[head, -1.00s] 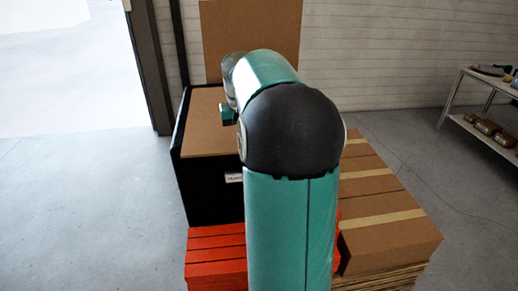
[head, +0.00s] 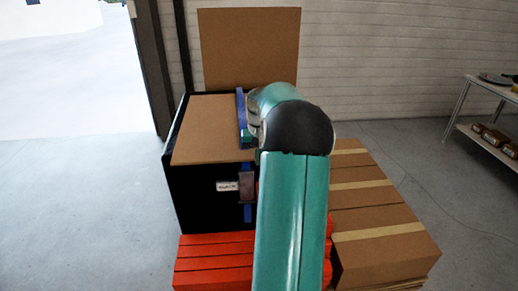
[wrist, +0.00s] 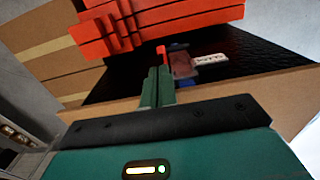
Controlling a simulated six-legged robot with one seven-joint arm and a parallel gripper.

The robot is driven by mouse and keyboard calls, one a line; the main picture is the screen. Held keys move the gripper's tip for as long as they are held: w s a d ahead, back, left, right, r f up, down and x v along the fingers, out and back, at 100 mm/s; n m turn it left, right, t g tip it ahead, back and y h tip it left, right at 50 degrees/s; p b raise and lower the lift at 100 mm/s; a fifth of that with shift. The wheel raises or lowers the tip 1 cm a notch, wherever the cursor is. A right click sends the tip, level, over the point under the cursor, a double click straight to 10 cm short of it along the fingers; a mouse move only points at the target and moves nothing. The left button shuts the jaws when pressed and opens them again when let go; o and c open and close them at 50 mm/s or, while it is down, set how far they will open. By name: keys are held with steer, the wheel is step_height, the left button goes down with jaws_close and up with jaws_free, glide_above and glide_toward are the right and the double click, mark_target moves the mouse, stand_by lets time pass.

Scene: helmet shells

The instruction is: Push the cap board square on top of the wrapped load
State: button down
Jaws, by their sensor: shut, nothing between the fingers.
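The wrapped load (head: 195,200) is a black block with a white label on its front. The brown cap board (head: 205,125) lies flat on top, with a thin black strip showing along its left side. A blue strap (head: 243,118) crosses the top and a buckle hangs on the front face. My arm hides the board's right part. In the wrist view, my gripper (wrist: 157,88) has its two teal fingers together and empty, in front of the board (wrist: 225,115) and black wrap (wrist: 125,78). I cannot tell whether the fingers touch the board.
A red slatted pallet (head: 215,258) is under the load at the front. Taped cardboard boxes (head: 375,210) are stacked on the right. A brown panel (head: 250,50) stands upright behind the load. A shelf (head: 470,120) stands at far right. The floor at left is clear.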

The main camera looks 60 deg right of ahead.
steer(key=w+d+f, duration=0.2)
steer(key=d+f, duration=0.1)
steer(key=f, duration=0.1)
steer(key=shift+w, duration=0.4)
steer(key=shift+w+d, duration=1.15)
steer(key=shift+d, duration=0.15)
